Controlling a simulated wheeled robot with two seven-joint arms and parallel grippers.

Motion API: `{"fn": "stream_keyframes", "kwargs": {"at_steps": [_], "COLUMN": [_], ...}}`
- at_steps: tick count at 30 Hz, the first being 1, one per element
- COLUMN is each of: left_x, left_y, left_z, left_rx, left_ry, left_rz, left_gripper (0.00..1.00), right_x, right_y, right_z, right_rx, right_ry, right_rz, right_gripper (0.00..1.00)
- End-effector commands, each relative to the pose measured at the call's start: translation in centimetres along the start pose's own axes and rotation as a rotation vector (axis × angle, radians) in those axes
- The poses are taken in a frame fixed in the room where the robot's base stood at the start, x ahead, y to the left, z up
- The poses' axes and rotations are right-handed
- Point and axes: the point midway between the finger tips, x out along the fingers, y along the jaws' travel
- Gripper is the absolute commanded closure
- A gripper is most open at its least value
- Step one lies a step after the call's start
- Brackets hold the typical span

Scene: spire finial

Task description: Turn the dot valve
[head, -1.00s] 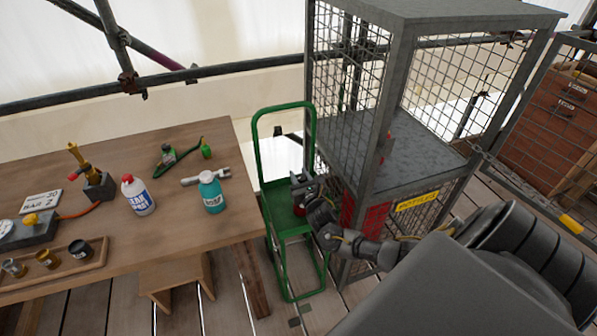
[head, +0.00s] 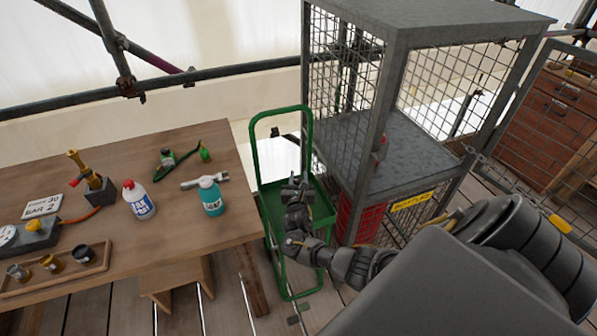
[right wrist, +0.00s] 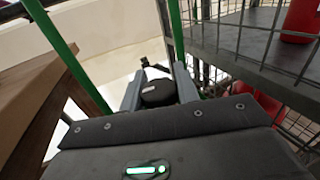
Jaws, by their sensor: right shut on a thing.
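My right gripper (head: 296,190) is over the green hand trolley (head: 283,250). In the right wrist view the gripper (right wrist: 158,88) is shut on a black rounded thing (right wrist: 157,94) with a small pale mark, one grey finger on each side of it. What lies below this black thing is hidden by the gripper. I cannot make out a dot on it, nor tell whether it is a valve. No other valve with a clear dot shows. My left gripper is not in view.
The wire cage (head: 396,95) stands close right of the trolley, with a red cylinder (right wrist: 303,18) on its shelf and a red crate (head: 360,219) below. The wooden table (head: 150,235) is at left, with a white bottle (head: 139,201) and a teal bottle (head: 210,197).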

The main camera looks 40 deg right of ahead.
Motion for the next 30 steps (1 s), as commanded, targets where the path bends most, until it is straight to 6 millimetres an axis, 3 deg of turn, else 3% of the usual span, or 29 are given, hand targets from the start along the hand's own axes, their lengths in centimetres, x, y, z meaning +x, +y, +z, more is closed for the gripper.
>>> {"fn": "stream_keyframes", "kwargs": {"at_steps": [6,7,11,22,30], "left_x": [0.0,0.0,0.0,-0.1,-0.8], "left_y": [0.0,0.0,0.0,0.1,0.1], "left_z": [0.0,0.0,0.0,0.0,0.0], "left_rx": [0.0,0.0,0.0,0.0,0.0], "left_ry": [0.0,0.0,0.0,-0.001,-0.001], "left_rz": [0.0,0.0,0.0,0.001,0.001], "left_gripper": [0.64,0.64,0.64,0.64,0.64], "right_x": [0.0,0.0,0.0,-0.5,-5.4], "right_y": [0.0,0.0,0.0,0.0,0.1], "right_z": [0.1,0.1,0.1,0.0,0.0], "right_rx": [0.0,0.0,0.0,-0.001,0.002], "right_ry": [-0.002,-0.002,-0.001,0.0,0.002], "right_rz": [0.0,0.001,0.001,0.003,0.004], "right_gripper": [0.91,0.65,0.48,0.47,0.47]}}
